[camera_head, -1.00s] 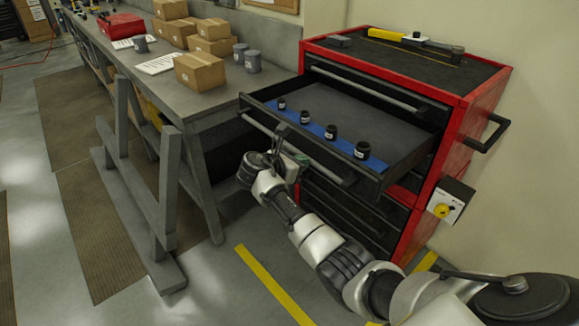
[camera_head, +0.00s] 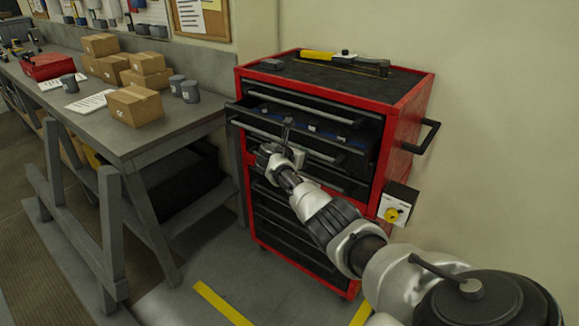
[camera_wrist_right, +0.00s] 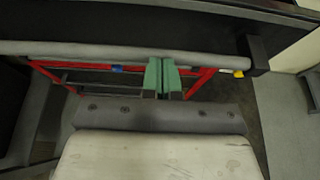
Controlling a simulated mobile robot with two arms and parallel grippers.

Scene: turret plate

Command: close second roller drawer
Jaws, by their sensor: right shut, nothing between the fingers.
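The red roller cabinet (camera_head: 408,118) stands against the wall. Its second drawer (camera_head: 335,150) from the top sticks out part way, with small dark items on a blue strip inside. My right gripper (camera_head: 288,128) is at the front of this drawer, near its grey handle bar. In the right wrist view the green fingertips (camera_wrist_right: 161,76) are together and empty, right at the handle bar (camera_wrist_right: 120,50). I cannot tell whether they press on it. The drawers above and below look closed. My left gripper is not in view.
A grey workbench (camera_head: 150,140) with cardboard boxes (camera_head: 135,105) and grey cups stands left of the cabinet, close to the open drawer's left side. A yellow-handled tool (camera_head: 318,55) lies on the cabinet top. A side handle (camera_head: 428,136) and a switch box (camera_head: 396,205) stick out at right.

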